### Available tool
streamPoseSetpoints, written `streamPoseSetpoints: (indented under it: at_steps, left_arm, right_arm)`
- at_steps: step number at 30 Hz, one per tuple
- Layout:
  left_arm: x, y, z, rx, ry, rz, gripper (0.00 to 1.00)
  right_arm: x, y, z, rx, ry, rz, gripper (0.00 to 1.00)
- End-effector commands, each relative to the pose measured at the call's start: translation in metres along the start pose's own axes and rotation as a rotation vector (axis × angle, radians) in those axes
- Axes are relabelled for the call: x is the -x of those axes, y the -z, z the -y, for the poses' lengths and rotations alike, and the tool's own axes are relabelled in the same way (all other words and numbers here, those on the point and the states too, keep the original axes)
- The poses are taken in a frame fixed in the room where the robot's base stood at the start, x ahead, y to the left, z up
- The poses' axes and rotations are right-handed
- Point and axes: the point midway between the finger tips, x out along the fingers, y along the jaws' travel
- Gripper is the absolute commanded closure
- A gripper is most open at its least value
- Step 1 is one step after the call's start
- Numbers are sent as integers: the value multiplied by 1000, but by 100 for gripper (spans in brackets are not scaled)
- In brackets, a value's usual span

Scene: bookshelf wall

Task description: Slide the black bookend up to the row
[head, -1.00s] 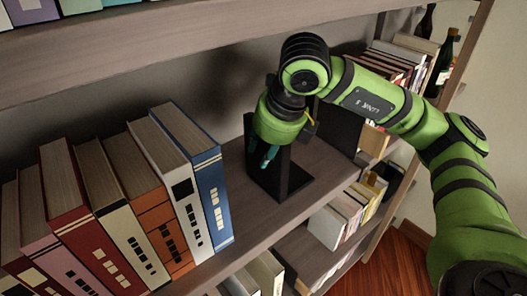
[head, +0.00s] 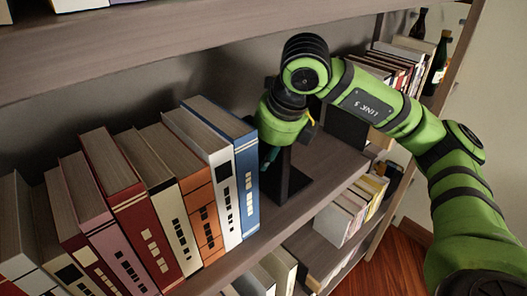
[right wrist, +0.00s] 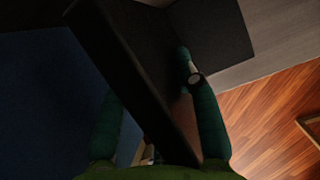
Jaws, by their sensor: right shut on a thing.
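The black bookend (head: 286,178) stands upright on the middle shelf, just right of the row of books. My right gripper (head: 272,160) reaches down over it and is shut on its upright plate. In the right wrist view the dark plate (right wrist: 130,65) runs between the two green fingers (right wrist: 152,85). The blue book (head: 246,190) is the right end of the row; its dark blue side (right wrist: 45,100) fills the left of the wrist view. Only a narrow space shows between book and bookend, and a finger partly hides it. My left gripper is out of view.
The row of books (head: 150,215) leans slightly on the shelf board (head: 325,170). Another dark bookend (head: 346,128) and more books (head: 392,68) stand farther right, with bottles (head: 440,60). A shelf above overhangs the row. Smaller books (head: 345,212) sit on the shelf below.

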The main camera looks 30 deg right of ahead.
Motion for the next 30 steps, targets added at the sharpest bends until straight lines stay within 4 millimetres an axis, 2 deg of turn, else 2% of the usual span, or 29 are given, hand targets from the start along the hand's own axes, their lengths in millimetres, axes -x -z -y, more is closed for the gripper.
streamPoseSetpoints:
  at_steps: [3,4,6,16,20,23,30]
  left_arm:
    - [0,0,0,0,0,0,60]
    - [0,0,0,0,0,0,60]
    - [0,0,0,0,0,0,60]
    - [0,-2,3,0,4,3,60]
    - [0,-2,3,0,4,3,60]
    - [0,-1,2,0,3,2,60]
    - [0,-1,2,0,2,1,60]
  right_arm:
    - [-1,1,-1,5,-1,-4,100]
    - [-1,1,-1,5,-1,-4,64]
    - [-1,1,-1,4,0,-4,40]
    - [0,0,0,2,1,-1,40]
    - [10,-1,0,3,1,2,40]
    - [17,14,1,5,3,-1,40]
    - [38,66,1,3,5,-1,40]
